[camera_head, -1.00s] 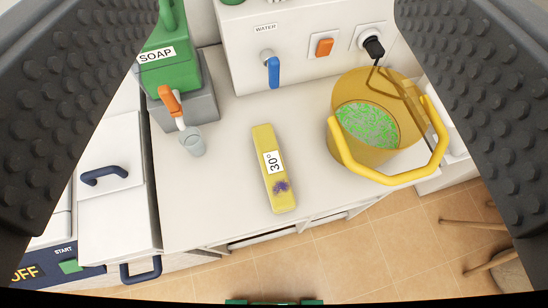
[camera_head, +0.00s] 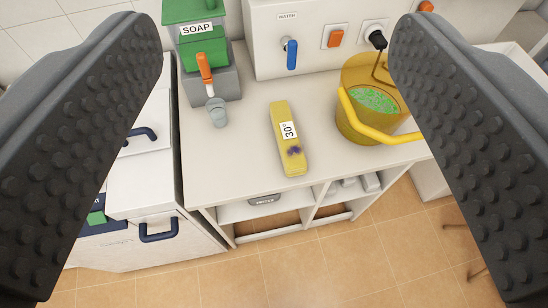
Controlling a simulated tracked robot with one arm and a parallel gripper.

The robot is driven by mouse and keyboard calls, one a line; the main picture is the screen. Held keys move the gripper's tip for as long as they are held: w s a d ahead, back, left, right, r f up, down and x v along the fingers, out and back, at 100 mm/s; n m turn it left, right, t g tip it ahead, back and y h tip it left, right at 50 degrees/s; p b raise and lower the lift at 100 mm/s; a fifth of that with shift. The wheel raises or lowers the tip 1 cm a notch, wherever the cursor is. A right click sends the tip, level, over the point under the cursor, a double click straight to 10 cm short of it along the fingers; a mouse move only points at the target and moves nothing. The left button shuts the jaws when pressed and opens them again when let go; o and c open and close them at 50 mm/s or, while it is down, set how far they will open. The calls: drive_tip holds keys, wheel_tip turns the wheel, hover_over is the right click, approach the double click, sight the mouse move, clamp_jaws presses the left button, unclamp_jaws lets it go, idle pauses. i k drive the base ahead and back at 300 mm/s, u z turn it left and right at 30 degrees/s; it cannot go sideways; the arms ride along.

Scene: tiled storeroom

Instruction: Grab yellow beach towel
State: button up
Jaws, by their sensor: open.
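The yellow beach towel (camera_head: 290,158) is a long, narrow folded bar with a white "30°" label and a purple stain. It lies flat on the white counter (camera_head: 233,160), near the front edge. My gripper (camera_head: 272,150) is open, with one dark studded finger at each side of the picture. The towel shows in the gap between the fingers, farther off, and neither finger touches it. Nothing is held.
A yellow bucket (camera_head: 352,122) with green contents stands right of the towel, its handle partly behind my right finger. A green soap dispenser (camera_head: 203,50) and small grey cup (camera_head: 217,113) stand at the left. A wall box has a blue tap (camera_head: 291,55). Shelves are below the counter; tiled floor (camera_head: 300,270) is in front.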

sight(293, 152)
drive_tip(key=u, duration=1.9)
drive_tip(key=k, duration=1.4)
drive_tip(key=z, duration=0.95)
drive_tip(key=i, duration=1)
